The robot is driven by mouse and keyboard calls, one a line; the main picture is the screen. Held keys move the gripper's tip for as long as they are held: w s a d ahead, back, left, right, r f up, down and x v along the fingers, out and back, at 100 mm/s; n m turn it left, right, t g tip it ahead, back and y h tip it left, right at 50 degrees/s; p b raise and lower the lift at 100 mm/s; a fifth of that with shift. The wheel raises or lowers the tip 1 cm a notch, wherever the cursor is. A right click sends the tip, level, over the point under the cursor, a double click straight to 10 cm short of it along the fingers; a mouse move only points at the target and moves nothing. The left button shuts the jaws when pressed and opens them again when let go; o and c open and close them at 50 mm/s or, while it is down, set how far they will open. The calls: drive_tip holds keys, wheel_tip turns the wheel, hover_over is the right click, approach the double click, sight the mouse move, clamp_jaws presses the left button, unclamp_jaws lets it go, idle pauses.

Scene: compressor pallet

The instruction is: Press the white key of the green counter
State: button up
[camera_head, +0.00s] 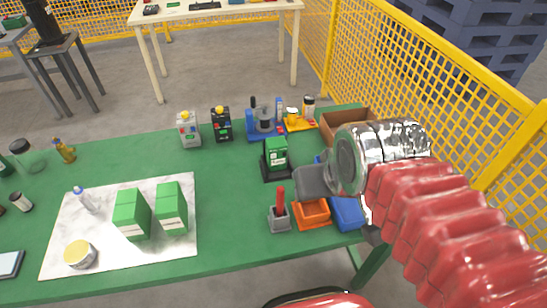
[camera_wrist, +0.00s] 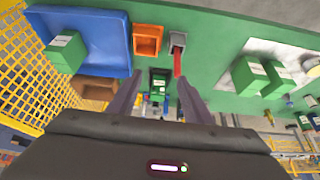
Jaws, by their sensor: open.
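The green counter (camera_head: 276,152) stands upright on a black base near the middle of the green table. A pale patch shows on its front, but I cannot tell whether this is the white key. In the wrist view the counter (camera_wrist: 159,76) is small and lies ahead, between my two fingers. My gripper (camera_head: 312,181) is open and empty, to the right and in front of the counter in the head view, apart from it as far as I can tell. Its two dark fingers (camera_wrist: 160,74) also show in the wrist view.
A grey block with a red upright handle (camera_head: 280,217), an orange bin (camera_head: 312,214) and a blue tray (camera_head: 348,213) stand close by. A cardboard box (camera_head: 352,118) is behind my arm. Green cartons (camera_head: 132,215) stand on a white sheet (camera_head: 75,218) at left. Yellow mesh fence (camera_head: 440,75) borders the right.

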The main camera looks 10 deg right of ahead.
clamp_jaws()
idle(0.3)
idle(1.0)
